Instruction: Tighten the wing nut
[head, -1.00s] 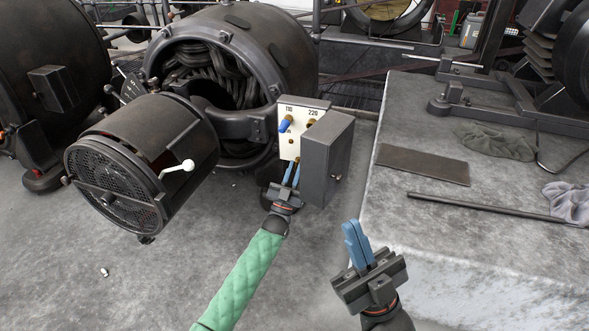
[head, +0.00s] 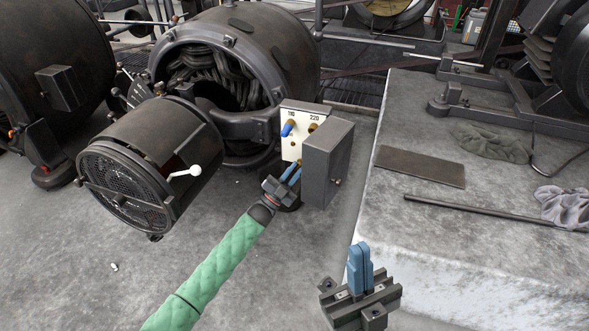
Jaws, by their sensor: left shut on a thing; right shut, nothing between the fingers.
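The white terminal panel (head: 291,149), marked 110 and 220, sits in an open grey box on the dynamo (head: 270,50). A blue-capped piece (head: 287,130) sits at the 110 post, and a brass-coloured post (head: 313,127) is below the 220 mark. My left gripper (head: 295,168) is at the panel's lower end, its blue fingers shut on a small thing. This seems to be the wing nut, mostly hidden by the fingers. My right gripper (head: 358,250) is shut and empty, pointing up in front of the stone block, apart from the box.
The box's grey door (head: 328,165) stands open just right of the panel. A dark cylinder with a mesh end and a white-knobbed lever (head: 187,173) is on the left. The pale block (head: 425,235) at right bears a rod (head: 480,209), a plate (head: 420,166) and rags.

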